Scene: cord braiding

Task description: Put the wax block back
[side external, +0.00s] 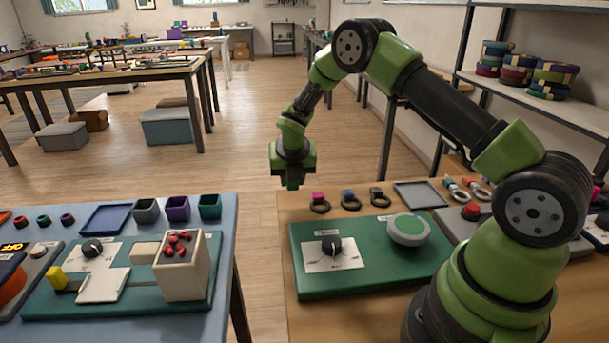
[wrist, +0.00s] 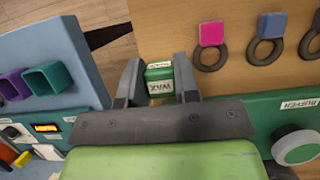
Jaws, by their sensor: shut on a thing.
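The wax block (wrist: 160,84) is a small green block with a pale label reading WAX. In the wrist view it sits between the two fingers of my gripper (wrist: 160,82), which is shut on it. In the side view my gripper (side external: 291,183) points down near the far left corner of the wooden table (side external: 300,208). A bit of green shows at its tip there, and I cannot tell block from gripper at this size.
A green board (side external: 370,273) with a black knob (side external: 331,245) and a round green-topped button (side external: 408,230) lies on the wooden table. Rings with coloured tags (side external: 348,200) and a shallow grey tray (side external: 420,194) lie behind it. A blue table (side external: 222,245) stands left, across a gap.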

